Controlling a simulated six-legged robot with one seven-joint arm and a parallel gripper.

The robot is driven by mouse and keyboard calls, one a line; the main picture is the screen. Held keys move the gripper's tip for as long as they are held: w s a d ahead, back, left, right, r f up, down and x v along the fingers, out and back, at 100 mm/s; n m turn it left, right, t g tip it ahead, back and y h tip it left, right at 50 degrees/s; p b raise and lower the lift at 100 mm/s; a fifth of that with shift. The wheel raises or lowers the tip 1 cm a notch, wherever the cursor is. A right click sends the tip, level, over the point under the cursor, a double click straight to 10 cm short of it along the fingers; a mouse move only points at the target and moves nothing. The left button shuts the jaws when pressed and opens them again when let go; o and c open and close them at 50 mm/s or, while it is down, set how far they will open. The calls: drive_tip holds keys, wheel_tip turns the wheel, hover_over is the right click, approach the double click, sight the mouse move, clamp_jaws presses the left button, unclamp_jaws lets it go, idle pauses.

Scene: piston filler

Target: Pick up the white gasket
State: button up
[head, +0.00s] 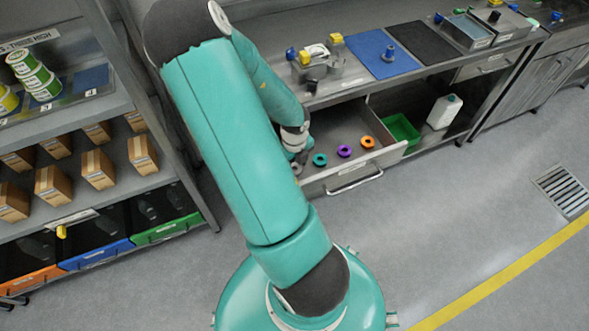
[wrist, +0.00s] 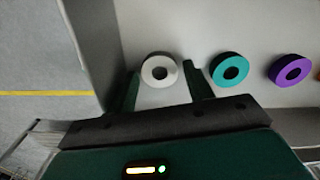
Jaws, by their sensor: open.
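The white gasket (wrist: 147,72) is a ring with a dark centre hole, lying flat in the open drawer. In the wrist view it sits between the two fingers of my gripper (wrist: 163,80), near their tips. The gripper is open, with a gap to the ring on each side; I cannot tell how high the fingertips are above it. In the head view, the white gasket (head: 297,169) shows small at the drawer's left end, close below my gripper (head: 299,158), and my arm hides part of that area.
A teal ring (wrist: 216,70), a purple ring (wrist: 279,71) and an orange ring (head: 367,142) lie in a row to the right. The drawer wall (wrist: 92,50) stands close left of the gripper. The drawer front (head: 385,160) bounds the near side. A green bin (head: 402,131) stands right of it.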

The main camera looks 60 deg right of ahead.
drive_tip(key=shift+f, duration=0.3)
drive_tip(key=c, duration=0.7)
drive_tip(key=shift+c, duration=0.2)
